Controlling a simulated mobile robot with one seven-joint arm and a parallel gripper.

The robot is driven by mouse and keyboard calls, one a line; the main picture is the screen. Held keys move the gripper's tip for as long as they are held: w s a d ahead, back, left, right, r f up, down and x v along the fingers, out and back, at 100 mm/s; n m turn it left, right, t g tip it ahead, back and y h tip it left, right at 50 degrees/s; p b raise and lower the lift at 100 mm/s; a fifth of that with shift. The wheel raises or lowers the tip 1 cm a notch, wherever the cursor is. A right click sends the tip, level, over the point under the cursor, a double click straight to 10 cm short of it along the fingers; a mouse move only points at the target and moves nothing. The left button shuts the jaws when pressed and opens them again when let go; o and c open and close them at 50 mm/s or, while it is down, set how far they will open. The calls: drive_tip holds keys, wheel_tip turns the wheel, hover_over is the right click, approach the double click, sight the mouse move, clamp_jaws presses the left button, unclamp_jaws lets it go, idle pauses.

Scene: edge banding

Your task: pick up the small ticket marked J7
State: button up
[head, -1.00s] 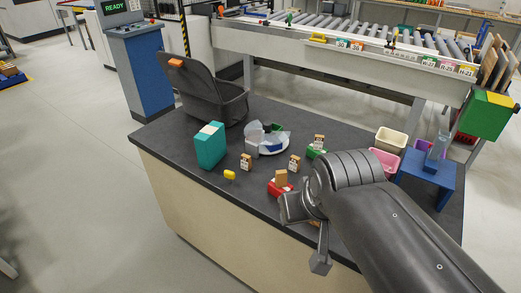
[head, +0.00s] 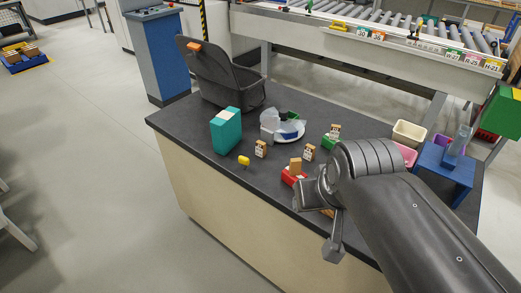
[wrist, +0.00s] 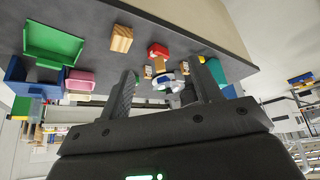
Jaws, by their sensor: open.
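Several small tan tickets with white, dark-marked faces stand on the dark tabletop in the head view. One ticket (head: 261,149) is behind the yellow piece, another (head: 309,153) stands right of it, and a third (head: 335,131) is by a green block. A plainer tan piece (head: 295,167) stands in a red holder (head: 290,178). The marks are too small to read, so I cannot tell which is J7. My gripper (wrist: 165,70) is open and empty, above the table's near side. In the wrist view the red holder (wrist: 158,49) shows between its fingers, beyond the tips.
A wooden block (wrist: 121,39) and a green tray (wrist: 54,43) show in the wrist view.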

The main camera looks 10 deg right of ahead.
drive_tip(key=n+g+h, duration=0.2)
drive_tip(key=n+g, duration=0.1)
drive_tip(key=n, duration=2.5)
hover_over(261, 143)
drive_tip(key=s+a, duration=0.1)
drive_tip(key=s, duration=0.1)
wheel_tip(261, 143, down, 16)
drive_tip(key=x, duration=0.5)
drive_tip(key=shift+a+f, duration=0.1)
drive_tip(key=shift+a, duration=0.05)
drive_tip(key=shift+w+x, duration=0.2)
drive_tip(key=shift+x, duration=2.4)
drive_tip(key=shift+a, duration=0.1)
drive_tip(key=shift+c, duration=0.6)
